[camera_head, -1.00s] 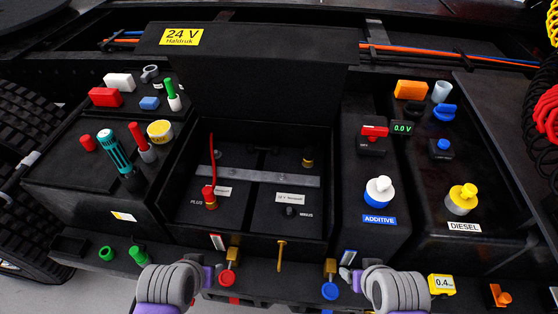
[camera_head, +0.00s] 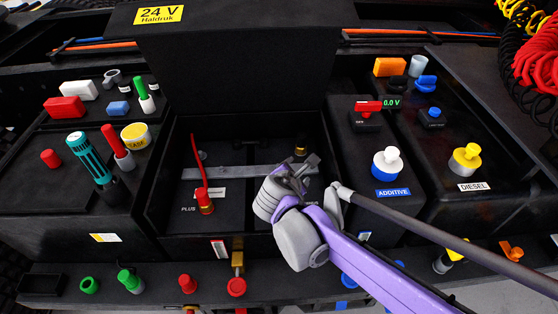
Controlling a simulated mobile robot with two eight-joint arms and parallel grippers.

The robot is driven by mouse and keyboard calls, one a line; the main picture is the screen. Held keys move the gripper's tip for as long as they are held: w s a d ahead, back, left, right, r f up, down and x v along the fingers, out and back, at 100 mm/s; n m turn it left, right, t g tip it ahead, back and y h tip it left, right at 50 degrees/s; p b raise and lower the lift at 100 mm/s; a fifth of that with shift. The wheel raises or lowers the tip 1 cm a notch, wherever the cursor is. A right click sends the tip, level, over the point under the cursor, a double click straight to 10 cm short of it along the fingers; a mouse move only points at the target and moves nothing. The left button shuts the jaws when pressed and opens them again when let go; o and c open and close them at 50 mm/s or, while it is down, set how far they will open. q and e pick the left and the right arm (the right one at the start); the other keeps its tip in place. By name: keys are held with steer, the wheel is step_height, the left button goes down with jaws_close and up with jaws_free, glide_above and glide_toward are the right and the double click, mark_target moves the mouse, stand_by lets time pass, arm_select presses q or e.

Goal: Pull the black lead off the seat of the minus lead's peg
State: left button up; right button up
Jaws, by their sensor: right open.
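My right gripper (camera_head: 298,172) reaches from the lower right into the open battery box (camera_head: 160,195), over the battery's minus side. Its jaws are open. The gripper and wrist cover the minus terminal and most of its label, so I cannot make out the black lead or whether the jaws surround it. A brass peg (camera_head: 300,150) shows just behind the fingertips. My left gripper is not in view.
A grey metal bar (camera_head: 235,172) crosses the batteries. The white ADDITIVE cap (camera_head: 387,163) and yellow DIESEL cap (camera_head: 466,158) stand to the right. A teal flashlight (camera_head: 88,158) lies at the left. The left half of the box is free of my arms.

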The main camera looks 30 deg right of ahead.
mark_target(301, 138)
steer(key=w+d+n, duration=0.1)
steer(key=w+n, duration=0.1)
steer(key=w+d+n+t+h+b, duration=0.1)
steer(key=w+n, duration=0.1)
steer(key=n, duration=0.1)
steer(key=w+d+n+h+b, duration=0.1)
steer(key=w+n, duration=0.1)
steer(key=shift+w+d+r+n+t, duration=0.1)
steer(key=shift+w+r+n+t, duration=0.2)
steer(key=shift+w+r, duration=0.05)
steer(key=shift+w+d+h, duration=0.15)
steer(key=shift+d+h, duration=0.1)
steer(key=shift+h, duration=0.05)
steer(key=b+x, duration=0.1)
steer(key=x, duration=0.9)
steer(key=shift+f, duration=0.1)
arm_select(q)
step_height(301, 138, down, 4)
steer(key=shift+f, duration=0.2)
arm_select(e)
jaws_close()
